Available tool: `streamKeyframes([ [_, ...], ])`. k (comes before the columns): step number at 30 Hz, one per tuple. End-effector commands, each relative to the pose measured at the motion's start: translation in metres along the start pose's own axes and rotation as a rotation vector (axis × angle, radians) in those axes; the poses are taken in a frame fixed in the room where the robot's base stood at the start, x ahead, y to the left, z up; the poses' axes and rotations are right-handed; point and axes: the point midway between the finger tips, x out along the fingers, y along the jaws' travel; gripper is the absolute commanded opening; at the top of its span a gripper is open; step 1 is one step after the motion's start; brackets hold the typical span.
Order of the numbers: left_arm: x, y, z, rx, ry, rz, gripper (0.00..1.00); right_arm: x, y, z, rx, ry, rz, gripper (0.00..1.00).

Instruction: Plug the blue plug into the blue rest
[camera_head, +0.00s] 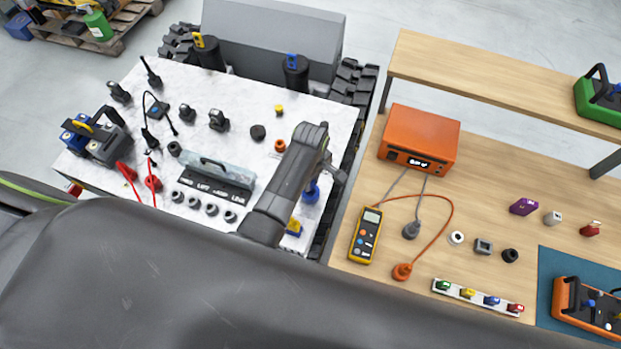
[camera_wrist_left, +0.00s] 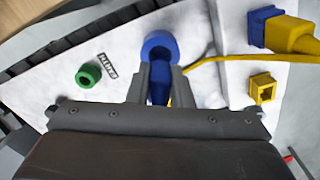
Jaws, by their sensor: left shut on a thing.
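My left gripper (camera_wrist_left: 157,88) is shut on a blue plug (camera_wrist_left: 158,95), which shows between its two fingers in the left wrist view. A round blue ring-shaped rest (camera_wrist_left: 158,40) lies just beyond the fingertips, in line with the plug. I cannot tell whether plug and rest touch, as the fingers cover the place between them. In the head view my left arm reaches over the right side of the white carrier top, and a blue part (camera_head: 311,193) shows beside the wrist. My right gripper is not in view.
A green ring (camera_wrist_left: 88,75) and a yellow square socket (camera_wrist_left: 262,89) flank the rest. A blue-and-yellow connector (camera_wrist_left: 286,34) with a yellow cable lies at the right. A grey-blue handled block (camera_head: 216,174) stands left of my arm. The wooden bench (camera_head: 480,215) is to the right.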

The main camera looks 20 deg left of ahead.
Motion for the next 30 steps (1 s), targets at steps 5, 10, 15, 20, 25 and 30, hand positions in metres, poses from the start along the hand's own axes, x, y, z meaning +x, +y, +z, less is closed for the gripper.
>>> streamKeyframes([
  [5,0.005,0.000,0.000,0.000,0.000,-0.001,0.00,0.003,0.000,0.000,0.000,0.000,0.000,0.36],
  [10,0.010,0.000,0.000,0.000,0.000,-0.001,0.00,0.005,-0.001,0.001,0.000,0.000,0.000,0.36],
  [15,0.014,0.000,0.000,0.000,0.000,-0.001,0.00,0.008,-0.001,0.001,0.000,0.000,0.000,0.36],
  [20,0.016,0.000,0.000,0.000,0.000,0.000,0.00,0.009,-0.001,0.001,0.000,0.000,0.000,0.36],
  [25,0.013,0.000,0.000,0.000,0.000,-0.001,0.00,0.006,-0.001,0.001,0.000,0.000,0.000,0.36],
  [30,0.005,0.000,0.000,0.000,0.000,-0.001,0.00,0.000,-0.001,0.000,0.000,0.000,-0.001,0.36],
])
